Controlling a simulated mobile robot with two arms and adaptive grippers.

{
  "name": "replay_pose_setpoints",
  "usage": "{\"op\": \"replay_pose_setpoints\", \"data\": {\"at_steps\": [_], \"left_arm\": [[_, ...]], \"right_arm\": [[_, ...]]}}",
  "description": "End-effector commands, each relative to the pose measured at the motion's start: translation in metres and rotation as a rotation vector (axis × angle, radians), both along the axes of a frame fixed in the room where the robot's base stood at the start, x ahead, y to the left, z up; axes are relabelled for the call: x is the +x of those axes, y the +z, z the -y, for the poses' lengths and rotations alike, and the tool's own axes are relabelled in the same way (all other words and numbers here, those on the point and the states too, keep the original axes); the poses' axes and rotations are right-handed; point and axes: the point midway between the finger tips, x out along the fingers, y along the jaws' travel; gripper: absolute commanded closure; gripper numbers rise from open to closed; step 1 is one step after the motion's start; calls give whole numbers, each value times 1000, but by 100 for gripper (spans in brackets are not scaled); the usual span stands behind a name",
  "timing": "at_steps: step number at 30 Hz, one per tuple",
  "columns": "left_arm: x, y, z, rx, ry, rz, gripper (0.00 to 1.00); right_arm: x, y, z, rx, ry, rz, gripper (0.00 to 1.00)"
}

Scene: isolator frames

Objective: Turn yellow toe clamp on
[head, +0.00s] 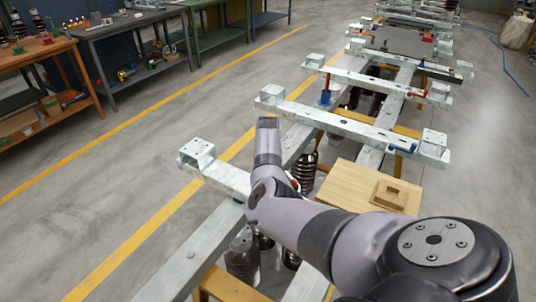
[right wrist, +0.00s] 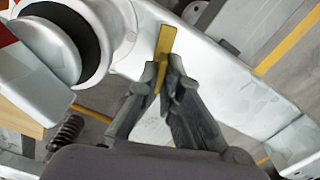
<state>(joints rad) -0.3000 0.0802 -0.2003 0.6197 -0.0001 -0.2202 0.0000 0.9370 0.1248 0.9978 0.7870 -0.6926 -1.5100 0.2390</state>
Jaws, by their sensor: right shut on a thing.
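The yellow toe clamp (right wrist: 165,42) shows in the right wrist view as a flat yellow handle standing against a pale metal beam (right wrist: 215,82). My right gripper (right wrist: 163,76) is shut on the lower part of this handle, with a dark finger on either side. The handle's lower end is hidden between the fingers. In the head view my right arm reaches over the nearest crossbar (head: 222,177) and hides the clamp and the gripper. My left gripper is in neither view.
A wooden board (head: 345,188) with a small wooden block (head: 390,195) lies right of my forearm. Dark ribbed insulators (head: 304,170) stand below the frame. Further crossbars carry a blue clamp (head: 403,149) and a red clamp (head: 418,93). Workbenches line the left; the floor between is clear.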

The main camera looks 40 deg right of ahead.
Motion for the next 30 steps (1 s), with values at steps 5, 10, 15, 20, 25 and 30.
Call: {"op": "replay_pose_setpoints", "data": {"at_steps": [5,10,15,20,25,30], "left_arm": [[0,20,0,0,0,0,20],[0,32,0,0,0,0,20],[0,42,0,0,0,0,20],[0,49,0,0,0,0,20],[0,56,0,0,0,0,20],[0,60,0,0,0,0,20]], "right_arm": [[-1,4,1,-2,168,-3,100],[-1,4,2,-1,330,-2,100],[-1,3,2,-2,492,-3,100],[-1,3,2,-1,644,-2,100],[-1,2,2,-1,804,-2,100],[0,2,1,-1,956,-1,100]]}}
